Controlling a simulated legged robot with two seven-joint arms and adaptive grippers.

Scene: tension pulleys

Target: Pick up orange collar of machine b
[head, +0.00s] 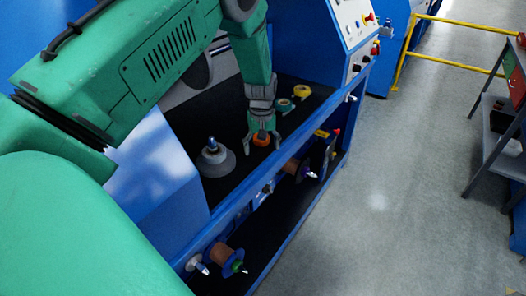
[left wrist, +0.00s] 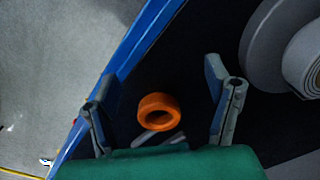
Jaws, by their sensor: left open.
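The orange collar (head: 261,139) lies on the black deck of the blue machine, right under my left gripper (head: 263,142). In the left wrist view the orange collar (left wrist: 158,111) is a ring with a dark hole, lying between the two spread fingers of my left gripper (left wrist: 165,105). Dark gaps show between the collar and each finger. The left gripper is open. In the head view the gripper partly covers the collar. My right gripper is not in view.
A grey stepped pulley (head: 215,160) stands left of the collar. A yellow collar (head: 301,91) and a teal collar (head: 284,104) lie farther back.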

